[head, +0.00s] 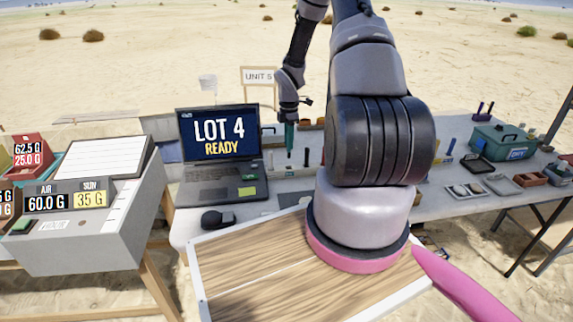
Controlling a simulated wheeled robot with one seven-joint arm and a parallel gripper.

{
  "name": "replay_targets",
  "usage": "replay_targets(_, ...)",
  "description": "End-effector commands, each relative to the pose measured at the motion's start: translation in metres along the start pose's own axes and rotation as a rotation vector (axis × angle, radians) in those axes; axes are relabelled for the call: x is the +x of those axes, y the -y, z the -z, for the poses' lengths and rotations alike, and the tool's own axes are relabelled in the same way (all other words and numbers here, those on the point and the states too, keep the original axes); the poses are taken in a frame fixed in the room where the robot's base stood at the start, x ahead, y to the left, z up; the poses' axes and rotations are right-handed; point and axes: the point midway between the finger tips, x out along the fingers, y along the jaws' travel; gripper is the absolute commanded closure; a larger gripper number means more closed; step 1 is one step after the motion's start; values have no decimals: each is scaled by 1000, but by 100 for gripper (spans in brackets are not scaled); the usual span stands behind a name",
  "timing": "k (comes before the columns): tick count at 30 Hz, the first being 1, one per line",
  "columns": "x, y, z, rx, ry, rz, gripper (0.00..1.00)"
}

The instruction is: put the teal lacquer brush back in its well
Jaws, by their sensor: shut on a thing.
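My gripper (289,118) is at the far side of the table, just right of the laptop. It is shut on the teal lacquer brush (290,137), which hangs upright below it. I cannot tell whether the brush's lower end is in the air or touching something. Small dark upright items (306,157) stand behind and right of the laptop, near the brush. My arm hides much of the table's middle, and I cannot make out the brush's well.
A laptop (219,150) reading "LOT 4 READY" stands close left of my gripper, with a mouse (217,217) in front. A "UNIT 5" sign (259,77) stands behind. A green box (503,142) and small trays (465,190) lie at right. A grey scale (85,225) is at left.

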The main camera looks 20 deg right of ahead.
Motion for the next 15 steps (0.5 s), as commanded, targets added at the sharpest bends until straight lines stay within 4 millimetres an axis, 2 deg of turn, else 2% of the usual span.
replay_targets(3, 24, 1, 1, -2, 0, 3, 100)
replay_targets(11, 46, 1, 0, 0, 0, 2, 100)
replay_targets(15, 67, 1, 1, -2, -1, 2, 100)
